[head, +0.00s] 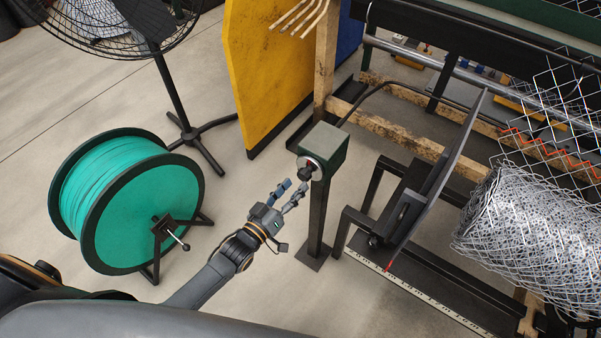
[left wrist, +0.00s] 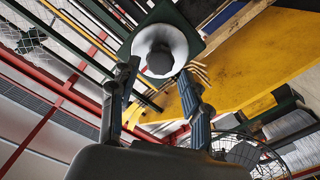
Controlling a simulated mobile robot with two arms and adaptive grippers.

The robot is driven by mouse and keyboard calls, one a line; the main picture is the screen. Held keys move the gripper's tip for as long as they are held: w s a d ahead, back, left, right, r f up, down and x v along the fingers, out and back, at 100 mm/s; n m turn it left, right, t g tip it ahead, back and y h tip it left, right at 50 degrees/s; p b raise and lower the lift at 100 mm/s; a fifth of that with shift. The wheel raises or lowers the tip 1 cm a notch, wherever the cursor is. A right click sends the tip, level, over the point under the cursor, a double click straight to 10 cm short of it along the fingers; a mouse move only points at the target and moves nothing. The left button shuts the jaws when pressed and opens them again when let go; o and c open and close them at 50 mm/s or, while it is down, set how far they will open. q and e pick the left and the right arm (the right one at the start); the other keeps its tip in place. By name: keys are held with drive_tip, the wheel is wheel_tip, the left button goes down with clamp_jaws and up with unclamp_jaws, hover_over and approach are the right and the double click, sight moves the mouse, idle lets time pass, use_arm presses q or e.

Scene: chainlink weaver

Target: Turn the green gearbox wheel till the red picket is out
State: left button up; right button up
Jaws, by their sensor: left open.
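The green gearbox (head: 323,146) sits on a dark post. On its near face is a pale round disc with a dark knob (head: 306,171). In the left wrist view the knob (left wrist: 159,59) and its white disc are straight ahead, with dark green behind. My left gripper (head: 293,188) is open and empty, just short of the knob and pointing at it. In the wrist view its two fingers (left wrist: 158,78) stand either side of the knob's lower part; I cannot tell whether they touch it. A red zigzag picket (head: 548,151) lies across the wire mesh at the right. My right gripper is not in view.
A teal spool (head: 140,205) with a crank stands at left, below a black fan (head: 172,80). A yellow panel (head: 262,70) stands behind the gearbox. A dark plate (head: 440,180) and the mesh roll (head: 530,235) are at right. Floor around the post is clear.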

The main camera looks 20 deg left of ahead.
sight(302, 178)
use_arm(q)
drive_tip(key=n, duration=0.7)
drive_tip(key=shift+f+n+b, duration=0.15)
drive_tip(key=shift+n+b, duration=0.15)
drive_tip(key=shift+b, duration=0.1)
drive_tip(key=n+b, duration=0.1)
drive_tip(key=n, duration=0.3)
drive_tip(key=w, duration=0.1)
drive_tip(key=w+d+b, duration=0.1)
drive_tip(key=w, duration=0.1)
drive_tip(key=shift+w+n+b, duration=0.15)
drive_tip(key=shift+n+b, duration=0.15)
drive_tip(key=shift+n, duration=0.1)
drive_tip(key=shift+w+d, duration=0.2)
drive_tip(key=shift+w, duration=0.1)
drive_tip(key=shift+s, duration=0.1)
